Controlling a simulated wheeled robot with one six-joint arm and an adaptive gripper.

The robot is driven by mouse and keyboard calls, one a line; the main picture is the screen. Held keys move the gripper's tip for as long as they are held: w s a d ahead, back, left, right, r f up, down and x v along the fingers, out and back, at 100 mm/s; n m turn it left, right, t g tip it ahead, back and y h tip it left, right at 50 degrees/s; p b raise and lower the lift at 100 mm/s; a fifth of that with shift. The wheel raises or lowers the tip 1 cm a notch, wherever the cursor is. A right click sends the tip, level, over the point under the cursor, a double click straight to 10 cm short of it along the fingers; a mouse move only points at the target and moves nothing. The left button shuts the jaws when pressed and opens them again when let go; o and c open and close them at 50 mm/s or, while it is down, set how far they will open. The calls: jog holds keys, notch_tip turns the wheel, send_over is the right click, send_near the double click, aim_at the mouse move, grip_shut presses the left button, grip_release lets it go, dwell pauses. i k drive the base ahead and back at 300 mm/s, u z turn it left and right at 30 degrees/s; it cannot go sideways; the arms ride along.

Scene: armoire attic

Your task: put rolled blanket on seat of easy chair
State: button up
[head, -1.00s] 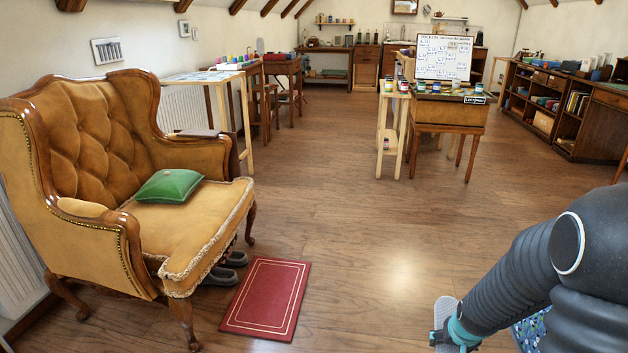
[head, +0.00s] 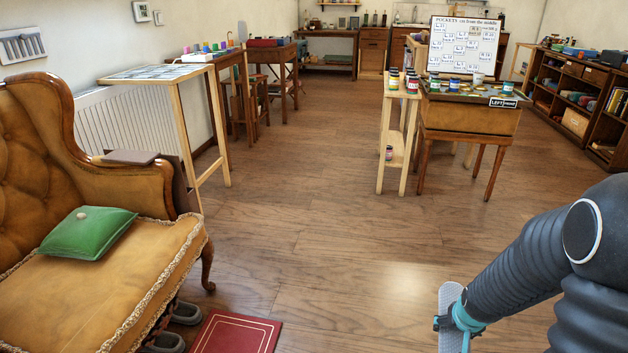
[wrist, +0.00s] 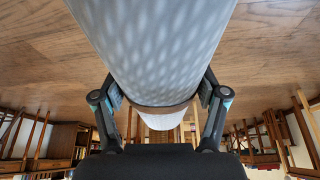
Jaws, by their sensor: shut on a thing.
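The easy chair stands at the left in the head view, a tufted tan wingback with a fringed seat (head: 95,290). A green cushion (head: 88,232) lies on the seat toward its back; the front of the seat is bare. My gripper (wrist: 160,108) is shut on the rolled blanket (wrist: 160,50), a pale grey-white patterned roll that fills the upper middle of the wrist view. In the head view the roll (head: 450,315) shows as a narrow grey strip at lower right, right of the chair and apart from it. My arm hides part of it.
A red mat (head: 237,333) and dark shoes (head: 170,330) lie on the floor by the chair. A light wooden stand (head: 190,110) is behind the chair. A small desk (head: 465,115) with jars and a board stands ahead. The floor between chair and desk is clear.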

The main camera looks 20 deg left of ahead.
aim_at(65, 281)
jog(key=i, duration=1.95)
jog(key=u, duration=3.75)
